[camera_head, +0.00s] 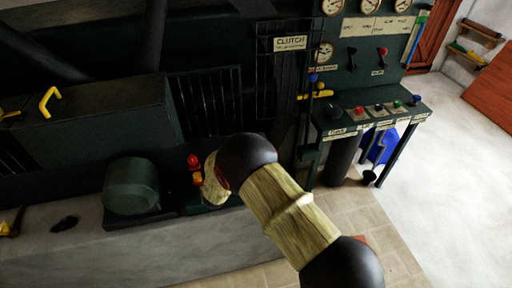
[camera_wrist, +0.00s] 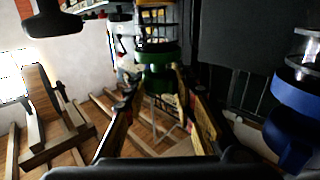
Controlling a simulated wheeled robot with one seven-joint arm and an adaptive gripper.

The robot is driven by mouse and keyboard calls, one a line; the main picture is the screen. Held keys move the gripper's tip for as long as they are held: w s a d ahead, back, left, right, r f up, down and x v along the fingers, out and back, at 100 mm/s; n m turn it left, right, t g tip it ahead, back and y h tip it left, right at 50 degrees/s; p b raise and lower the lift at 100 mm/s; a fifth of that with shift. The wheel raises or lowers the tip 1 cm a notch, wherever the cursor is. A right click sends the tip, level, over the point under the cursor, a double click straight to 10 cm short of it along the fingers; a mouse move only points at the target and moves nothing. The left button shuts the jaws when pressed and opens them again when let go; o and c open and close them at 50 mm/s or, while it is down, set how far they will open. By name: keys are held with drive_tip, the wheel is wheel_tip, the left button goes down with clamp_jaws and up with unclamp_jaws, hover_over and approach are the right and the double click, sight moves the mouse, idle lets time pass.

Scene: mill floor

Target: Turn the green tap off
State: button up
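A green round part (camera_wrist: 158,54), which looks like the green tap, shows in the wrist view under a caged glass cylinder. A green piece hangs down from it. My gripper (camera_wrist: 154,82) is open, with one finger on each side below this green part. I see nothing held between the fingers. Whether the fingers touch the green part cannot be told. In the head view my own arm covers the middle, and neither the fingers nor the green tap can be made out.
A similar blue part (camera_wrist: 296,98) sits under another glass cylinder at the right of the wrist view. In the head view, a red knob (camera_head: 193,161) lies left of my arm. A control desk (camera_head: 372,112) with levers stands to the right. Pale floor (camera_head: 445,160) beyond is clear.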

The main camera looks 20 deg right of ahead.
drive_tip(key=o, duration=0.4)
drive_tip(key=shift+o, duration=0.2)
drive_tip(key=v, duration=1.2)
